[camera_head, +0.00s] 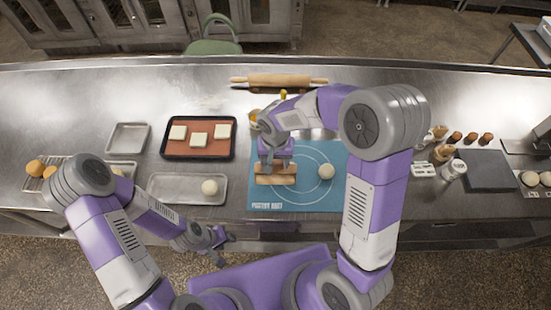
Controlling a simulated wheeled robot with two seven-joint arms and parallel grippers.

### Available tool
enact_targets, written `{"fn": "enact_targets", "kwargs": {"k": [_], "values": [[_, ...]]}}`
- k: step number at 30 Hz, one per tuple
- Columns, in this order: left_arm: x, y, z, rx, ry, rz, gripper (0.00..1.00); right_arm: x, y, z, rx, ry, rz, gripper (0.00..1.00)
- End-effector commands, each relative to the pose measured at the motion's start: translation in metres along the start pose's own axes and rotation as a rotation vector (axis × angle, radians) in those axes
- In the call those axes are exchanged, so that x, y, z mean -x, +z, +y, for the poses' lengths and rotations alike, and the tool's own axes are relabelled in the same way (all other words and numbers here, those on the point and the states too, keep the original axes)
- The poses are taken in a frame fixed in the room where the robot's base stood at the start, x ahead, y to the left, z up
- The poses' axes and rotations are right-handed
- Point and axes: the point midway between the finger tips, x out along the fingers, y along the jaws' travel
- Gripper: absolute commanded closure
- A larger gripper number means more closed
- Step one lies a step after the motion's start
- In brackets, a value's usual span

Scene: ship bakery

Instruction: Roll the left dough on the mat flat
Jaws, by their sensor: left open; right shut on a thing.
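The blue pastry mat (325,192) lies on the steel counter. One round pale dough ball (326,171) sits right of the mat's middle. My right gripper (277,165) is over the left part of the mat, shut on a short tan wooden roller (276,180). The roller lies crosswise, low over the mat. The left dough is not clearly seen; the gripper and roller cover that spot. I cannot tell how flat it is or whether the roller touches it. My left gripper (222,245) is open and empty, in front of the counter's front edge.
A long rolling pin (280,81) lies at the back. Left are a dark tray (168,151) with pale squares, a metal tray (160,186) with a dough ball (209,187), and an empty tray (127,138). A shaker (453,170) and dark slab (486,170) stand right.

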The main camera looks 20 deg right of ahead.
Motion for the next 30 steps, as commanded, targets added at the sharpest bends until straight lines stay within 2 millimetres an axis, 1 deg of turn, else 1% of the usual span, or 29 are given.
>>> {"fn": "enact_targets", "kwargs": {"k": [11, 30], "values": [[0.002, 0.000, 0.001, 0.000, 0.000, 0.000, 0.57, 0.001, -0.014, 0.000, -0.002, 0.000, 0.000, 0.72], [-0.004, 0.000, -0.002, 0.000, 0.000, 0.000, 0.57, -0.005, -0.015, 0.000, 0.000, 0.000, 0.001, 0.72]]}}
